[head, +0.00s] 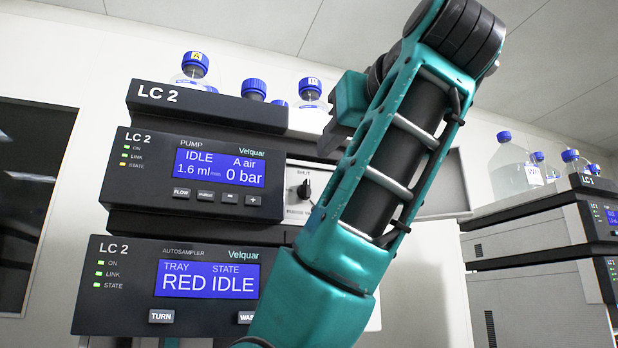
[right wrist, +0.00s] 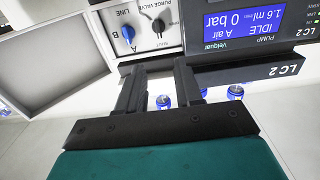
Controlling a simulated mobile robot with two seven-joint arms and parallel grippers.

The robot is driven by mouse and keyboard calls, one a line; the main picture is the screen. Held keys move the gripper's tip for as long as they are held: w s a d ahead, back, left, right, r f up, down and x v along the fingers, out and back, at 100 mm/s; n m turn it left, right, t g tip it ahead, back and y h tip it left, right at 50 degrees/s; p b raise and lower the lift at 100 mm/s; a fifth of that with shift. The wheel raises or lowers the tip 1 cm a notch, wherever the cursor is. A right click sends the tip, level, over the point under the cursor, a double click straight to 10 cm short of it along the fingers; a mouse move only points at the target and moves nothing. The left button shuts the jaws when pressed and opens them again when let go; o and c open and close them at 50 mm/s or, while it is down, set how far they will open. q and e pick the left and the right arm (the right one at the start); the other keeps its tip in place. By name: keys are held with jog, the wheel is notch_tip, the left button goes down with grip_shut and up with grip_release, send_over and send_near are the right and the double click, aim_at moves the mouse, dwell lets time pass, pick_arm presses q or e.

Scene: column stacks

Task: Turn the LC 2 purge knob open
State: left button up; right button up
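The LC 2 purge knob (head: 304,189) is a small black knob on a pale panel right of the pump display. It also shows in the right wrist view (right wrist: 158,26), upside down, beside a blue line knob (right wrist: 128,33). The word SHUT is printed by the black knob; its pointer is too small to read surely. My right gripper (right wrist: 158,68) is open and empty, its two dark fingers apart and short of the panel. In the head view my right gripper (head: 326,148) is above and right of the knob, partly behind my arm. My left gripper is out of view.
The pump display (head: 219,168) reads IDLE, A air, 0 bar. The autosampler (head: 170,285) sits below. Bottles with blue caps (head: 195,66) stand on top, near my right gripper. An open panel door (right wrist: 50,60) stands beside the valve panel. LC 1 (head: 540,270) stands at right.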

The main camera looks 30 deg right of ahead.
aim_at(308, 180)
jog(key=p+x, duration=0.3)
jog(key=x, duration=0.8)
jog(key=shift+w, duration=0.25)
jog(key=shift+w+d, duration=0.1)
jog(key=shift+w, duration=0.4)
grip_shut()
